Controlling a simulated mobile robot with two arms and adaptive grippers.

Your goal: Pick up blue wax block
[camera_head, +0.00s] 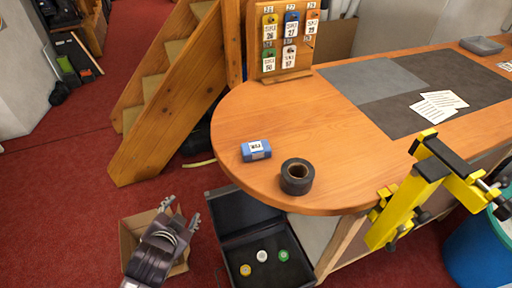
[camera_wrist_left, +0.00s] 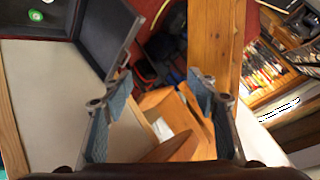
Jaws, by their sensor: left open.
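The blue wax block (camera_head: 256,150) lies on the rounded left end of the wooden bench (camera_head: 300,120), with a white label on it. My left gripper (camera_head: 182,212) is below and to the left of the block in the head view, off the bench and apart from it. Its two fingers are spread with nothing between them, as the left wrist view (camera_wrist_left: 160,100) also shows. I cannot make out the block in the left wrist view. My right gripper does not show.
A black tape roll (camera_head: 297,178) sits close to the block, right of it. A yellow clamp (camera_head: 408,200) is at the bench's front edge. A board with tags (camera_head: 287,76) stands behind. An open black case (camera_head: 228,249) and a cardboard box (camera_head: 130,240) are below.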

